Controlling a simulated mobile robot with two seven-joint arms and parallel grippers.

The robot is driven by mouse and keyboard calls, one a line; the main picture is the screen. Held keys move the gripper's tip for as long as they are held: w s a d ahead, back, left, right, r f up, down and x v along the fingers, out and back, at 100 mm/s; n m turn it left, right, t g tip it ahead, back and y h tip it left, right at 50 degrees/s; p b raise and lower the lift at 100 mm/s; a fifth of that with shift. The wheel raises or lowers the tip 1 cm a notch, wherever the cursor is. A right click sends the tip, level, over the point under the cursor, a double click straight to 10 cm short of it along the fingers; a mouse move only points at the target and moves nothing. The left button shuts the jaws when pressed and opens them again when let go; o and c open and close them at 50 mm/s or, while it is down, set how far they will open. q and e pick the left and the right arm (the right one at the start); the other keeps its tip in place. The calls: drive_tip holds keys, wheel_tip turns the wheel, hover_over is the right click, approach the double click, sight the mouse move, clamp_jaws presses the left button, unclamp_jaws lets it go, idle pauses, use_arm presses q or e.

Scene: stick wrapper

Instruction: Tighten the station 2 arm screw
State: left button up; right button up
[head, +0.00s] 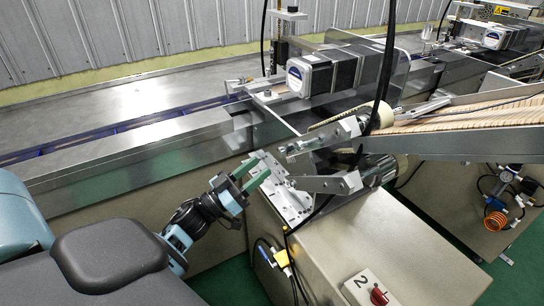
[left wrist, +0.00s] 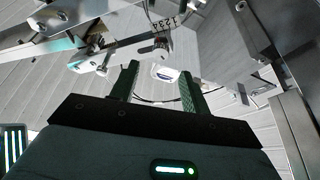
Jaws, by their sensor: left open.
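My left gripper (head: 257,170) reaches in from the lower left, its green fingers beside the metal bracket (head: 294,203) of the station marked 2. In the left wrist view the left gripper (left wrist: 160,70) is open, with nothing held between its fingers. Metal arm parts (head: 335,183) of this station extend just right of the fingers. In the wrist view a small screw-like metal part (left wrist: 160,43) shows ahead of the fingertips, below a numbered scale (left wrist: 160,24). It is apart from the fingers in the picture; I cannot tell if it is the arm screw. My right gripper is not in view.
The beige cabinet (head: 370,240) carries a red switch (head: 379,296) by the 2. A steel conveyor (head: 130,135) runs behind. A stick-filled chute (head: 460,115) and a black cable (head: 384,75) lie to the right. A metal post (left wrist: 290,60) stands close right in the wrist view.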

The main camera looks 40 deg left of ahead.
sight(279, 152)
use_arm(q)
drive_tip(key=x, duration=0.5)
drive_tip(key=shift+w+d+r+p, duration=0.1)
drive_tip(key=shift+w+p, duration=0.2)
drive_tip(key=shift+p, duration=0.05)
drive_tip(key=c, duration=1)
